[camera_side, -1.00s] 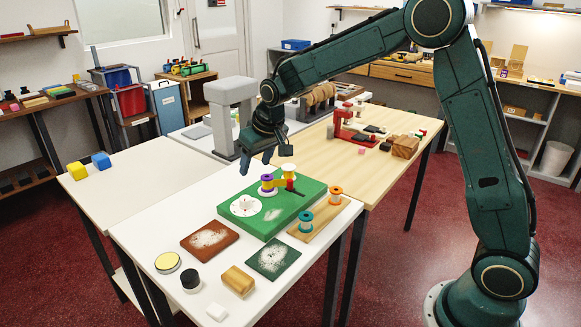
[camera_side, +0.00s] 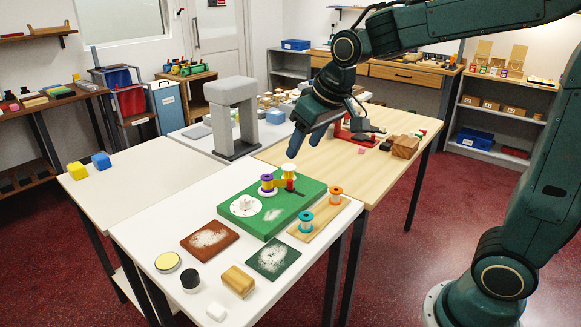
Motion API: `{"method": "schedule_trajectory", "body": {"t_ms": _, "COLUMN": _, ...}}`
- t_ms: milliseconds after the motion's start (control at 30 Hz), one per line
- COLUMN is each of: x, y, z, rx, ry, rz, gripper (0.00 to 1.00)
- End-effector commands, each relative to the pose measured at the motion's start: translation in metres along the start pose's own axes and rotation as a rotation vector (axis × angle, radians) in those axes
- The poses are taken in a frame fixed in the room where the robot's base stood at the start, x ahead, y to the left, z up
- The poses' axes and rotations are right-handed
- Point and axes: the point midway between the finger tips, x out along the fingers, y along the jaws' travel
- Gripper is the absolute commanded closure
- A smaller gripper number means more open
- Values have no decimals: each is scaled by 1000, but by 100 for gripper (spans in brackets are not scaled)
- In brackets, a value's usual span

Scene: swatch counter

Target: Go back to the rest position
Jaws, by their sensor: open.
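My gripper (camera_side: 300,151) hangs in the air above the far side of the white table, near the wooden table. Its fingers point down and to the left, and nothing shows between them. Below it lies a green board (camera_side: 258,228) with a white disc (camera_side: 244,206), a purple spool (camera_side: 267,184) and a yellow piece (camera_side: 288,171) on it. My gripper is apart from all of these.
A wooden strip (camera_side: 321,225) with teal and orange spools lies beside the board. A grey stand (camera_side: 236,118) rises behind, left of my gripper. A red device (camera_side: 345,133) stands on the wooden table behind my gripper. The white table's left part is mostly clear.

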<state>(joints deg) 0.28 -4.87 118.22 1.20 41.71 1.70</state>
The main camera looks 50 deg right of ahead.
Motion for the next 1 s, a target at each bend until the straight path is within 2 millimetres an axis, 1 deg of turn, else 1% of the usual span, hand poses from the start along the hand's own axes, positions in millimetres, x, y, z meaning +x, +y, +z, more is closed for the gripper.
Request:
{"method": "schedule_trajectory", "body": {"t_ms": 33, "x": -10, "y": 0, "z": 10, "rx": -3, "ry": 7, "rz": -2, "gripper": 46}}
{"method": "schedule_trajectory", "body": {"t_ms": 200, "x": -36, "y": 1, "z": 43, "rx": -12, "ry": 17, "rz": -6, "gripper": 46}}
{"method": "schedule_trajectory", "body": {"t_ms": 367, "x": -55, "y": 1, "z": 77, "rx": -20, "ry": 28, "rz": -10, "gripper": 46}}
{"method": "schedule_trajectory", "body": {"t_ms": 500, "x": -67, "y": 2, "z": 107, "rx": -28, "ry": 37, "rz": -13, "gripper": 46}}
{"method": "schedule_trajectory", "body": {"t_ms": 700, "x": -78, "y": 3, "z": 149, "rx": -38, "ry": 48, "rz": -17, "gripper": 46}}
{"method": "schedule_trajectory", "body": {"t_ms": 800, "x": -80, "y": 3, "z": 165, "rx": -43, "ry": 53, "rz": -18, "gripper": 46}}
{"method": "schedule_trajectory", "body": {"t_ms": 900, "x": -81, "y": 4, "z": 177, "rx": -46, "ry": 55, "rz": -19, "gripper": 46}}
{"method": "schedule_trajectory", "body": {"t_ms": 1000, "x": -81, "y": 4, "z": 184, "rx": -48, "ry": 57, "rz": -19, "gripper": 46}}
